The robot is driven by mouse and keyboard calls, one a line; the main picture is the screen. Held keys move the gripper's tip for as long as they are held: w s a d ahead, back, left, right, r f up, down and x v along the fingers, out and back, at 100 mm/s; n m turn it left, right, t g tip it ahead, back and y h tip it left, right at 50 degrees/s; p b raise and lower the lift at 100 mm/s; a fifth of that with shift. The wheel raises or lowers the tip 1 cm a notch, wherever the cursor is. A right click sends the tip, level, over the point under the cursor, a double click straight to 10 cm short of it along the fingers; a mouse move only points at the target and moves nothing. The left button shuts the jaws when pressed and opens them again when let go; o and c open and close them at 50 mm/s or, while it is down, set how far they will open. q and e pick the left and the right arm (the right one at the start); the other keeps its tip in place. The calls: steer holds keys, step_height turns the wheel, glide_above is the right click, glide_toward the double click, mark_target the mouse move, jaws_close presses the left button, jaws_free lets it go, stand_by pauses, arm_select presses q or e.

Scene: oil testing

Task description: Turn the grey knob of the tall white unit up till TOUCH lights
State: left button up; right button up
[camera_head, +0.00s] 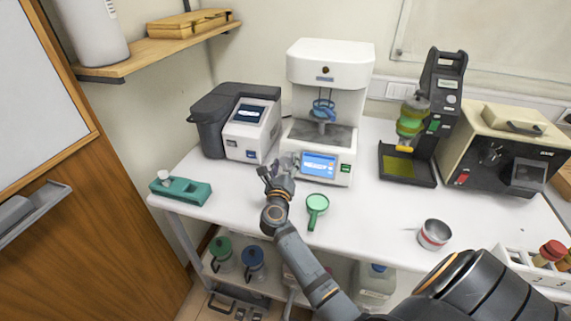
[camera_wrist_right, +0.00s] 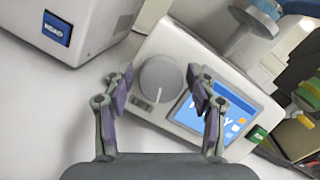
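The tall white unit (camera_head: 330,68) stands at the back of the bench, with a lit blue screen (camera_head: 319,165) low on its front. The screen also shows in the right wrist view (camera_wrist_right: 190,112), partly covered by a finger; its wording is not fully readable. The grey knob (camera_wrist_right: 159,80) is left of the screen in the wrist view; in the head view my gripper largely hides it. My right gripper (camera_head: 277,172) is in front of that panel, its fingers open and spread to either side of the knob in the wrist view, apparently not touching it. My left gripper is out of view.
A grey-and-white analyser (camera_head: 243,125) stands close on the left. A green magnifier-like tool (camera_head: 316,207) lies right of my gripper, and a teal block (camera_head: 181,190) is at the left edge. A metal cup (camera_head: 434,234) stands at the right front. The bench between is clear.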

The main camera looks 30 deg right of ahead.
steer(key=shift+o, duration=0.2)
steer(key=shift+s, duration=0.1)
steer(key=v, duration=0.7)
steer(key=shift+s+a, duration=0.15)
steer(key=shift+a, duration=0.05)
steer(key=shift+d, duration=0.1)
stand_by(0.7)
